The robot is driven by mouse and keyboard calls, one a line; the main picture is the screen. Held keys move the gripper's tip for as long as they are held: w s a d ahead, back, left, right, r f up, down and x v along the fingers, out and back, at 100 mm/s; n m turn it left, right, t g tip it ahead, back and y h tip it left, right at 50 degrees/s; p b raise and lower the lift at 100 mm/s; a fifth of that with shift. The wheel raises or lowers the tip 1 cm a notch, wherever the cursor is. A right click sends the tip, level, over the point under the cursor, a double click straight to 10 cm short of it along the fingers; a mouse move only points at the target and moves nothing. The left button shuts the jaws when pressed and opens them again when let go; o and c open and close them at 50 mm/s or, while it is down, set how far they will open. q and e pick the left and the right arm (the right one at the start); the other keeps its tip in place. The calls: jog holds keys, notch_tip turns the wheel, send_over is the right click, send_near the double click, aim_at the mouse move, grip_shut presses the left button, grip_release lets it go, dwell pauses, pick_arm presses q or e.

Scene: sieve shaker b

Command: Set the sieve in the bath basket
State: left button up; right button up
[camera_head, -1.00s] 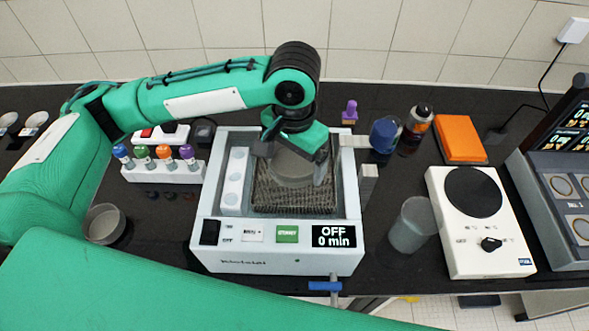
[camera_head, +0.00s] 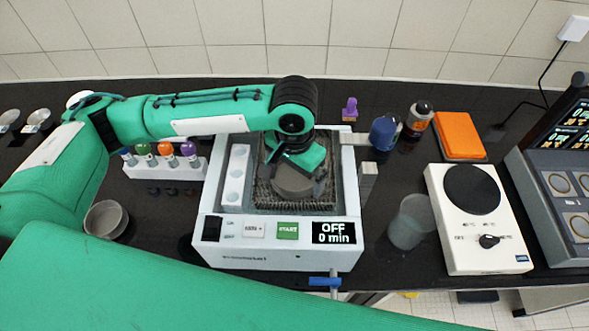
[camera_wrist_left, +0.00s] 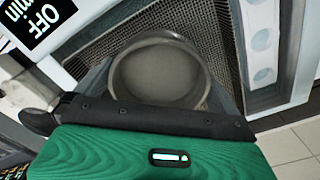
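The sieve (camera_head: 295,184), a round grey cup, is between the fingers of my left gripper (camera_head: 295,180), inside the bath's opening. The wrist view shows the sieve (camera_wrist_left: 158,75) with a finger close against each side, so the gripper looks shut on it. The mesh bath basket (camera_head: 264,202) lies under and around the sieve; its mesh also shows in the wrist view (camera_wrist_left: 130,28). Whether the sieve's bottom touches the basket floor is hidden. The white bath (camera_head: 350,190) has a panel reading OFF, 0 min. My right gripper is not in view.
A white rack with colored-cap bottles (camera_head: 180,170) and a grey round dish (camera_head: 104,218) stand left of the bath. A clear beaker (camera_head: 408,224), a hotplate (camera_head: 440,240), a brown bottle (camera_head: 417,120) and an orange box (camera_head: 459,135) stand right. A blue-handled valve (camera_head: 325,281) projects in front.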

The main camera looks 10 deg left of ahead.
aim_at(295, 179)
pick_arm(q)
jog(key=shift+r, duration=0.35)
notch_tip(295, 179, up, 12)
jog(key=b, duration=0.2)
jog(key=shift+f, duration=0.2)
dwell(0.3)
